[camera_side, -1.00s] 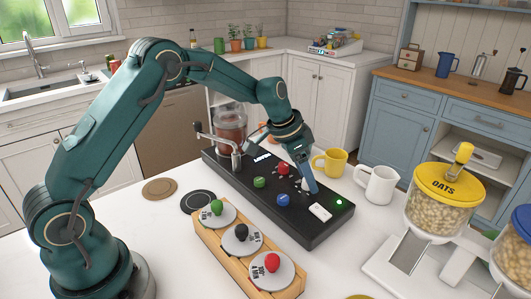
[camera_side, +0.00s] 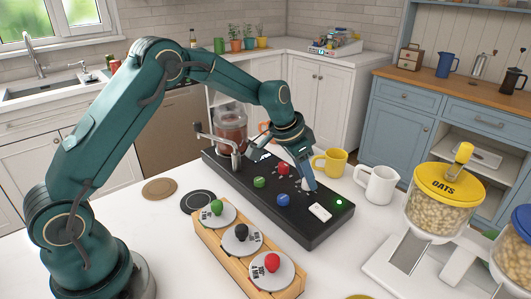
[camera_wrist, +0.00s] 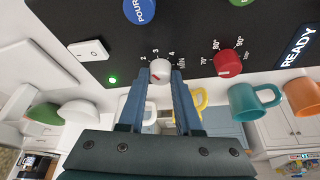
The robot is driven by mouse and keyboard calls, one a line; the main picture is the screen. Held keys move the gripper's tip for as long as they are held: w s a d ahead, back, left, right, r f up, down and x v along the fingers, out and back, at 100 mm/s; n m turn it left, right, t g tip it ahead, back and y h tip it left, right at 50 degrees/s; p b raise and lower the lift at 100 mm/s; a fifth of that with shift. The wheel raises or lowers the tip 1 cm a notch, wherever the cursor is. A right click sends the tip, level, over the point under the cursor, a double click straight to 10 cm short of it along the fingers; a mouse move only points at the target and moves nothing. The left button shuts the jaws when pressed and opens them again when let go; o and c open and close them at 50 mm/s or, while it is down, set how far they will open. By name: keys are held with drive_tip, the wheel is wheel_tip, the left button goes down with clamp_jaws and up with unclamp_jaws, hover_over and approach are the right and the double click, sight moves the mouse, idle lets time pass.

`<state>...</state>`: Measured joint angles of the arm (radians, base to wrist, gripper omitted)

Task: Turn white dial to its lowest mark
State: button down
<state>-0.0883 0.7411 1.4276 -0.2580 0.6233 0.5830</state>
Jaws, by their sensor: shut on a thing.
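The white dial (camera_wrist: 160,69) sits on the black control panel (camera_wrist: 110,75), with marks 2, 3 and 4 printed along its upper side in the wrist view. A small red line shows on its face; exactly which mark it points to is hard to tell. My gripper (camera_wrist: 161,76) has its two blue fingers on either side of the dial, shut on it. In the side view my gripper (camera_side: 311,186) reaches down to the panel (camera_side: 325,230), and its finger hides much of the dial (camera_side: 304,183).
A red dial (camera_side: 283,169), green dial (camera_side: 260,182) and blue dial (camera_side: 283,200) are close by on the panel. A white switch (camera_side: 320,212) and lit green lamp (camera_side: 339,202) lie in front. A yellow mug (camera_side: 330,162) and white mug (camera_side: 378,186) stand behind.

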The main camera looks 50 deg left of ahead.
sight(308, 194)
drive_tip(key=n+y, duration=0.1)
drive_tip(key=n, duration=0.2)
drive_tip(key=n+y, duration=0.1)
drive_tip(key=n, duration=0.2)
drive_tip(key=shift+d, duration=0.2)
drive_tip(key=n+y, duration=0.1)
drive_tip(key=n, duration=0.2)
drive_tip(key=n+g+y, duration=0.1)
drive_tip(key=n, duration=0.2)
drive_tip(key=shift+d+y, duration=0.15)
drive_tip(key=shift+y, duration=0.15)
drive_tip(key=shift+n, duration=0.4)
drive_tip(key=c, duration=0.6)
unclamp_jaws()
drive_tip(key=shift+v, duration=2.55)
drive_tip(key=shift+w, duration=0.15)
